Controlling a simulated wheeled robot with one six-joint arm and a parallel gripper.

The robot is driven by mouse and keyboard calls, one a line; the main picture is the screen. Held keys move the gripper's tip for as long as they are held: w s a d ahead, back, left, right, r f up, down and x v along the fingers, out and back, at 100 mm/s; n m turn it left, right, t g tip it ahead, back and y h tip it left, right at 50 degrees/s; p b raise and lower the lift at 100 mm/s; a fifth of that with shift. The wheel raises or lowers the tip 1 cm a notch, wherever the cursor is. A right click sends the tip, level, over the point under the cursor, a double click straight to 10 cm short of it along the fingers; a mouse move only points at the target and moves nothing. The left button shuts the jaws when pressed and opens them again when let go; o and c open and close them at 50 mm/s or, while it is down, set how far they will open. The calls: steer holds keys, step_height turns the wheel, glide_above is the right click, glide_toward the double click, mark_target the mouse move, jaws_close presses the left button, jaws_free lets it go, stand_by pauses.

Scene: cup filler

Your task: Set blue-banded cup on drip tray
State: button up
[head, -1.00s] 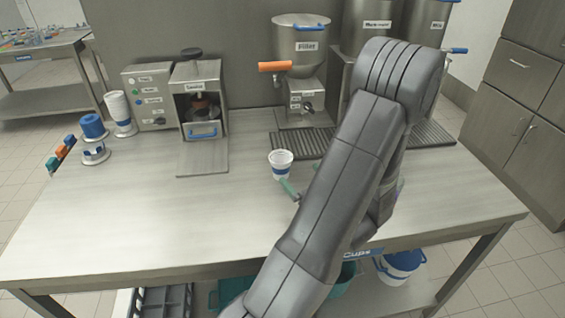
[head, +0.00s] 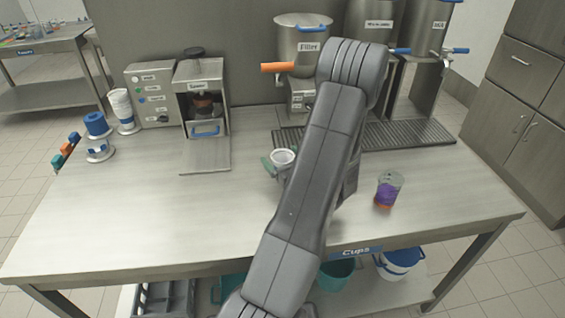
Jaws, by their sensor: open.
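The blue-banded cup (head: 283,156) is white and stands upright on the table, just in front of the dark grated drip tray (head: 405,135) at the back. Its rim shows, but its blue band is mostly hidden now. My gripper (head: 276,168) is open at the cup, with one green-tipped finger on its left side. The other finger is hidden or unclear, and I cannot tell whether either touches the cup. My arm hides the middle of the tray, below the filler (head: 302,47) with its orange handle.
A clear cup with purple and orange contents (head: 388,190) stands on the right. The sealer (head: 200,100), a stack of white cups (head: 121,106) and a blue roll-like item (head: 96,124) are at the left. The table's front left is clear.

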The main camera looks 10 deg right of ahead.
steer(key=c, duration=1.1)
steer(key=shift+r, duration=0.1)
steer(key=shift+c, duration=0.2)
